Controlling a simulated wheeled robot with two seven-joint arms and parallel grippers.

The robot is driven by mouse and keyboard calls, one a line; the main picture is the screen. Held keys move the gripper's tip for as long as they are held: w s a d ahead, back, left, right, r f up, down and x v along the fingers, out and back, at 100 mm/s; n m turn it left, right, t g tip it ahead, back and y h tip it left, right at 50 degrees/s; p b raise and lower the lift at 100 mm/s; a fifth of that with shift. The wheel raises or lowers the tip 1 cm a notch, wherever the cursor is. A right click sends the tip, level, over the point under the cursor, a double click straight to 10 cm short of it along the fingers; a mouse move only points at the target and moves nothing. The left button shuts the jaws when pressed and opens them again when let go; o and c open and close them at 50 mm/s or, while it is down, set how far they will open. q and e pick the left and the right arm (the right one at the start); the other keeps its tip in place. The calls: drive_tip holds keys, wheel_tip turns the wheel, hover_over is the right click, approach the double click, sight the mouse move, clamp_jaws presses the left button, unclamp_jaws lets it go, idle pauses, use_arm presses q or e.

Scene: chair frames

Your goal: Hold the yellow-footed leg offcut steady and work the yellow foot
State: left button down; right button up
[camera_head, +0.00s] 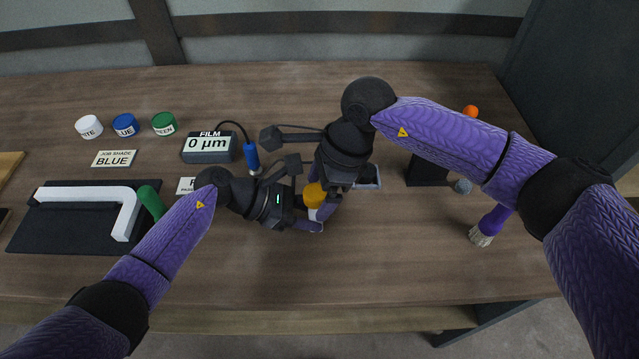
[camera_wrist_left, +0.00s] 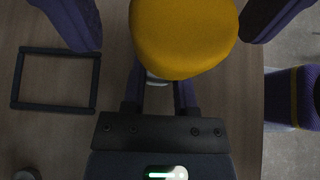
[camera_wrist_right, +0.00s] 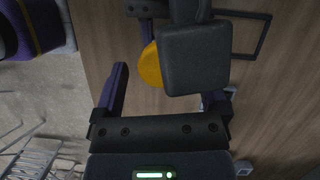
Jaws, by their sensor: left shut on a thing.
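The yellow foot (camera_head: 314,194) sits on the pale leg offcut (camera_head: 313,214) near the middle of the bench. My left gripper (camera_head: 310,216) is shut on the offcut below the foot. In the left wrist view the foot (camera_wrist_left: 183,38) is large and hides most of the offcut. My right gripper (camera_head: 325,203) is above the foot, its fingers spread to either side of it. In the right wrist view the right gripper (camera_wrist_right: 165,92) is open, and a dark block partly hides the foot (camera_wrist_right: 151,65). I cannot see the right fingers touching the foot.
A film gauge (camera_head: 208,147) with a blue probe (camera_head: 252,158) stands at left, reading 0 µm. Beyond it are white, blue and green paint jars (camera_head: 125,124). A white bent frame (camera_head: 125,198) lies on a dark mat. A purple-handled brush (camera_head: 490,228) lies at right.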

use_arm(q)
drive_tip(key=shift+c, duration=1.6)
unclamp_jaws()
drive_tip(key=v, duration=1.2)
use_arm(e)
drive_tip(key=v, duration=1.2)
